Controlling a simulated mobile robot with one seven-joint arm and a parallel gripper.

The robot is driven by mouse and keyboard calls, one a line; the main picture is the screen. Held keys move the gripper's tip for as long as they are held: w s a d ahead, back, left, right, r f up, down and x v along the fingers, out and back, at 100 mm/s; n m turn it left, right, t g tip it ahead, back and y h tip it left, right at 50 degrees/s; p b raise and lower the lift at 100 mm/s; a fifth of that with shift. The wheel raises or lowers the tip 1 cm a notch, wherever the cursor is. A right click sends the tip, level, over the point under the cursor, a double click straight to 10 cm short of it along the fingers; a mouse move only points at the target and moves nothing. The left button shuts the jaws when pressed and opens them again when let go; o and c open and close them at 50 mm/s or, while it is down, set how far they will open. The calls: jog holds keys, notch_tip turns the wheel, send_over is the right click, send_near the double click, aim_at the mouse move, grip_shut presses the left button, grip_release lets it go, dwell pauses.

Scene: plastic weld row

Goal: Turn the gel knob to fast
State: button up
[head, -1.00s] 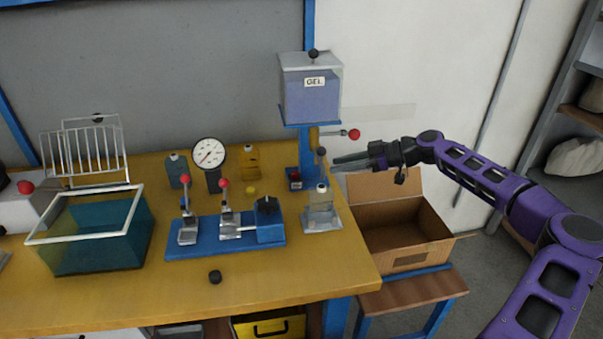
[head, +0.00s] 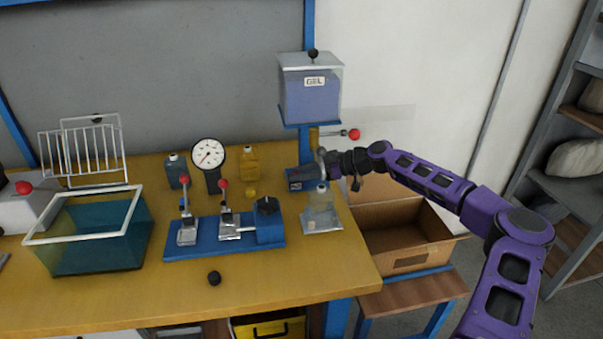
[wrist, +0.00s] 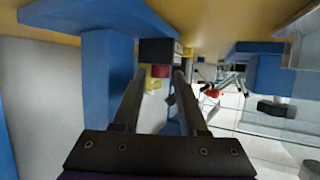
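The gel tank (head: 310,92), a clear box of bluish gel labelled GEL, stands on a blue post at the back right of the table. A black knob (head: 313,54) tops its lid, and a red-ended lever (head: 353,135) sticks out below. No "fast" mark is legible. My gripper (head: 303,172) is beside the post, fingers pointing left. In the wrist view my gripper (wrist: 159,75) is open, its fingers apart, with a dark box (wrist: 160,50) just beyond the tips; contact is unclear.
A clear bottle (head: 321,205) stands just below my gripper. A blue clamp fixture (head: 205,240) with a black knob (head: 267,206) is to the left, near a dial gauge (head: 208,154). A teal tank (head: 95,240) is far left. A cardboard box (head: 405,230) sits right of the table.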

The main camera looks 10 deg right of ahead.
grip_shut()
jog(key=shift+s+a+m+t+h, duration=0.1)
jog(key=shift+m+t+h, duration=0.35)
jog(key=shift+m+t, duration=0.35)
jog(key=shift+s+a+m+t+h, duration=0.1)
jog(key=shift+m+t+h, duration=0.35)
jog(key=shift+m+t, duration=0.3)
jog(key=shift+o, duration=0.2)
grip_release()
jog(key=shift+d, duration=0.1)
jog(key=p+v, duration=0.1)
jog(key=v, duration=1.6)
jog(key=shift+d, duration=0.15)
